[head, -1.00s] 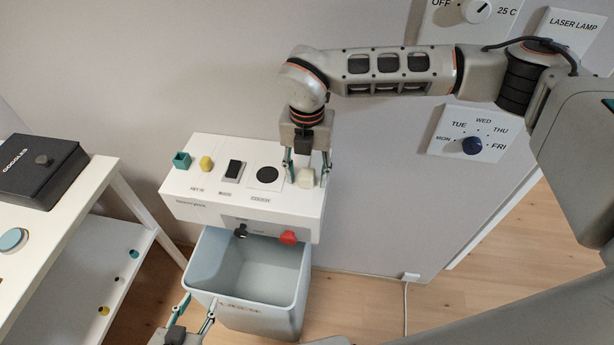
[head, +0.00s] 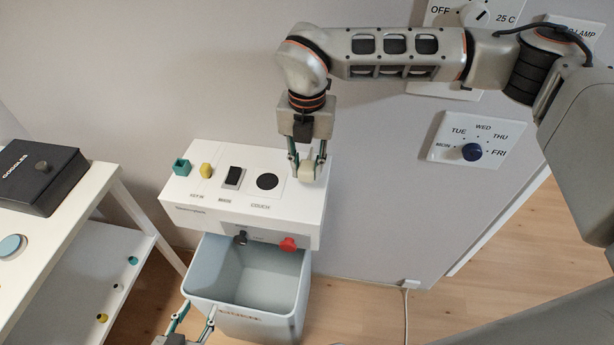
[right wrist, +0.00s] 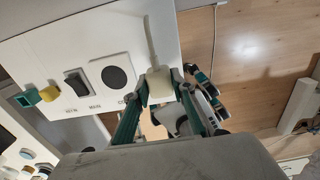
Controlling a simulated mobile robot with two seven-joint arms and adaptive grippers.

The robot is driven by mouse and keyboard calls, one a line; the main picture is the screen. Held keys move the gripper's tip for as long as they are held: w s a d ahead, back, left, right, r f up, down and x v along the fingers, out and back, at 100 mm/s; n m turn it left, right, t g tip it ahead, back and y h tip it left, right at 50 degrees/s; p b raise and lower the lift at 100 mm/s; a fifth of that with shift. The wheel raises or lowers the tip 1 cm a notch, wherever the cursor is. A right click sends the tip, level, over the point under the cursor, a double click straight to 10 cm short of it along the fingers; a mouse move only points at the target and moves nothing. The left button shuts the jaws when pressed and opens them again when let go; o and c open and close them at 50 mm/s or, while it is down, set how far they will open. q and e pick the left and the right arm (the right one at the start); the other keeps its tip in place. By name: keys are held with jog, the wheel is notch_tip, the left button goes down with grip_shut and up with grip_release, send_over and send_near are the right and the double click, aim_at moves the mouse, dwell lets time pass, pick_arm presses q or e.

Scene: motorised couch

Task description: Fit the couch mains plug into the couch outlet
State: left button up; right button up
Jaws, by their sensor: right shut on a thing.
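The white couch mains plug (head: 306,172) is between the fingertips of my right gripper (head: 307,166), at the right end of the white control box (head: 215,210). My right gripper is shut on it. In the right wrist view the plug (right wrist: 158,86) has a pale cable trailing over the box top. The outlet labelled COUCH, a round black disc (head: 267,181), is left of the plug and apart from it; it also shows in the right wrist view (right wrist: 114,78). My left gripper (head: 200,312) is low at the bottom edge, fingers apart and empty.
A black switch (head: 233,177), a yellow knob (head: 206,170) and a teal socket (head: 181,167) sit left of the outlet. A pale bin (head: 247,310) stands below the box. The wall with dial panels (head: 475,145) rises behind. A white table (head: 70,215) stands left.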

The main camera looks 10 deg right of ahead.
aim_at(306, 166)
pick_arm(q)
jog(key=shift+f, duration=0.2)
pick_arm(e)
notch_tip(306, 166, up, 15)
jog(key=shift+r, duration=0.2)
